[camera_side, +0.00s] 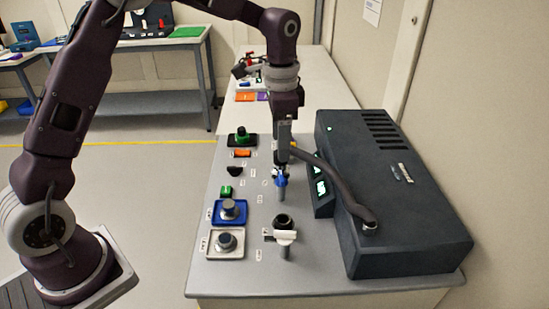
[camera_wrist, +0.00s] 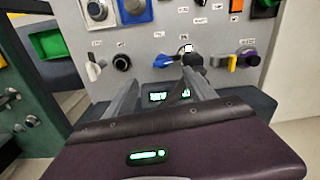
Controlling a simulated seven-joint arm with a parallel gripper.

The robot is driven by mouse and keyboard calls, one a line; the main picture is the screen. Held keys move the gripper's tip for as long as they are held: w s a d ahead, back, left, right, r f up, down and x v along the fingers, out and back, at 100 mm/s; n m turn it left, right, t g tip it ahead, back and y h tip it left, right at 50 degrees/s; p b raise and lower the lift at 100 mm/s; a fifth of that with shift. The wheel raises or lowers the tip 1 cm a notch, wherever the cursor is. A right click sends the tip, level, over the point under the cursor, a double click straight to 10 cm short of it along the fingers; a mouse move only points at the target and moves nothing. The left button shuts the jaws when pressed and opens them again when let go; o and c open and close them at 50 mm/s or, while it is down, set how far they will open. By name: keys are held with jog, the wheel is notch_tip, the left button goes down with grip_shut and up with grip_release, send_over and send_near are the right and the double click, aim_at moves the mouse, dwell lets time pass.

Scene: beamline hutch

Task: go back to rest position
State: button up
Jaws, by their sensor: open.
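My gripper (camera_side: 281,163) points down over the grey panel table (camera_side: 310,280), beside the dark instrument box. In the wrist view its two fingers (camera_wrist: 160,76) are spread apart with nothing held between them. A blue lever (camera_side: 281,181) on a grey post is just below the fingertips in the side view. In the wrist view the blue lever (camera_wrist: 163,61) lies ahead of the gap between the fingers. I cannot tell whether a finger touches it.
The large dark box (camera_side: 400,210) stands close on the right, with a thick hose (camera_side: 335,183) arching near my gripper. A white lever (camera_side: 286,236), a black knob (camera_side: 283,220) and blue-framed knob (camera_side: 229,209) stand nearer the front. A yellow lever (camera_wrist: 231,62) is right in the wrist view.

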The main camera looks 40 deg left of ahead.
jog(key=s+r+n+t, duration=0.2)
jog(key=s+r, duration=0.7)
jog(key=s+a+r+n+t, duration=0.1)
jog(key=s+n+t, duration=0.2)
jog(key=s, duration=1.7)
jog(key=n, duration=0.2)
jog(key=shift+s+n, duration=0.3)
jog(key=shift+s, duration=0.1)
jog(key=shift+r, duration=0.1)
